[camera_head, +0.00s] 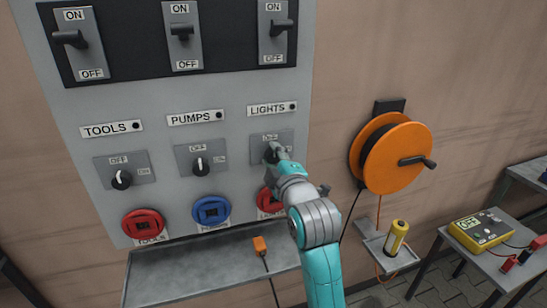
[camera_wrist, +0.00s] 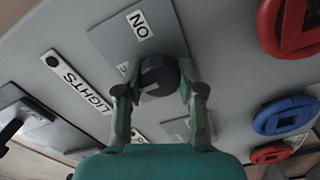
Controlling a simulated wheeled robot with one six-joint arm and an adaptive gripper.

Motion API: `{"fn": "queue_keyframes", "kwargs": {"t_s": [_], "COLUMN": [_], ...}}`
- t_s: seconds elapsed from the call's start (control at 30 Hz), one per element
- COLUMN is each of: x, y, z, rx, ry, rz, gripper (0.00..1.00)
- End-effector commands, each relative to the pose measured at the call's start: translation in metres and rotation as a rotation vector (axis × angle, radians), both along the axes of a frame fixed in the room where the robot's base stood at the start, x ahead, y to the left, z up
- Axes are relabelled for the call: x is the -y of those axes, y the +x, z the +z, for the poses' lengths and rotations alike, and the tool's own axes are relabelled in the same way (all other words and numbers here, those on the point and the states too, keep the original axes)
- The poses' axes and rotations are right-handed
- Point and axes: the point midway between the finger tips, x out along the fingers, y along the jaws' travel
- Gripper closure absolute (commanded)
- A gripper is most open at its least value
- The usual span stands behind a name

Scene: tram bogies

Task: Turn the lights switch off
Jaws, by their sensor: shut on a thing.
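The lights switch is a dark rotary knob (camera_wrist: 158,75) on a grey plate (camera_wrist: 165,25) beside the LIGHTS label (camera_wrist: 76,82). An ON label (camera_wrist: 139,23) shows on the plate in the wrist view; another label is mostly hidden by a finger. My gripper (camera_wrist: 160,82) has one finger on each side of the knob and is shut on it. In the head view my gripper (camera_head: 272,158) reaches the lights plate (camera_head: 287,145) and covers most of the knob. I cannot tell which way the knob points.
The tools knob (camera_head: 121,180) and pumps knob (camera_head: 199,164) are to the left. Lever switches (camera_head: 181,31) are above; red (camera_head: 143,224) and blue (camera_head: 211,210) sockets are below. A grey shelf (camera_head: 190,278) juts out underneath. An orange cable reel (camera_head: 396,152) hangs at right.

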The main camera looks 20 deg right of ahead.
Motion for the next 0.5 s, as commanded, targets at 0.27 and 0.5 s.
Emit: {"fn": "queue_keyframes", "kwargs": {"t_s": [0.27,0.5], "x": [-0.0002,-0.0002], "y": [0.0002,0.0002], "z": [-0.0009,-0.0009], "rx": [-0.002,-0.002], "ry": [-0.01,-0.01], "rz": [0.001,0.001], "gripper": [0.97,0.47]}}
